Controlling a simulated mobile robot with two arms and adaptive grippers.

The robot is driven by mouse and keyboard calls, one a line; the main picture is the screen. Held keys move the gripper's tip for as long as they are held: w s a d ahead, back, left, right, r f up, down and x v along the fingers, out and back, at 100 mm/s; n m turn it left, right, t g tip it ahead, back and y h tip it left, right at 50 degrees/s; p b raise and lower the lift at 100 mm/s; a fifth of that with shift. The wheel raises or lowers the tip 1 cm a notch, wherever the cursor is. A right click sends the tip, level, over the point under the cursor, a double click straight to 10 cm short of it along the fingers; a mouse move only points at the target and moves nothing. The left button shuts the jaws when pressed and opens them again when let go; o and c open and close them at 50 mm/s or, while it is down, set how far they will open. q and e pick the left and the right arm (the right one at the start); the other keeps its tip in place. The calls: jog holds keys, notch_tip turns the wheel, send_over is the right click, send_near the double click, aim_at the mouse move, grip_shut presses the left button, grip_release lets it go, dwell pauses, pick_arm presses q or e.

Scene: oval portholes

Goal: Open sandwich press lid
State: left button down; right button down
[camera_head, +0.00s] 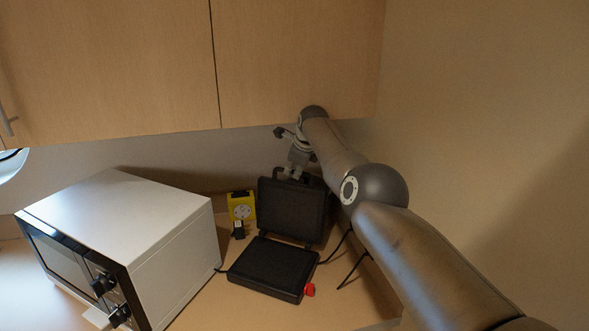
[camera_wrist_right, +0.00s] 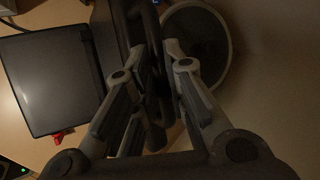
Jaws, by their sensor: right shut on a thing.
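The black sandwich press stands open on the counter. Its lower plate (camera_head: 268,266) lies flat, and its lid (camera_head: 293,210) stands about upright behind it, with the dark inner face toward the head camera. My right gripper (camera_head: 289,176) is at the top edge of the lid, shut on the lid's handle. In the right wrist view the gripper (camera_wrist_right: 160,65) has the dark handle (camera_wrist_right: 151,25) between its fingers, and the lower plate (camera_wrist_right: 48,82) shows at the left. The fingertips are partly hidden. My left gripper is not in view.
A white toaster oven (camera_head: 135,225) stands left of the press. A yellow socket (camera_head: 242,206) with a black plug is behind, and a red knob (camera_head: 309,290) sits at the press's front right. Wooden cabinets (camera_head: 290,60) hang above my right arm; a wall bounds the right.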

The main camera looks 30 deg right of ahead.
jog(key=shift+d+r, duration=0.1)
jog(key=shift+r, duration=0.1)
jog(key=c, duration=1.5)
grip_release()
jog(key=shift+o, duration=0.2)
jog(key=shift+f, duration=0.15)
jog(key=shift+s+r, duration=0.15)
jog(key=shift+r, duration=0.15)
jog(key=shift+s+r, duration=0.2)
jog(key=s+a, duration=0.1)
jog(key=s, duration=1.1)
jog(key=shift+a, duration=0.2)
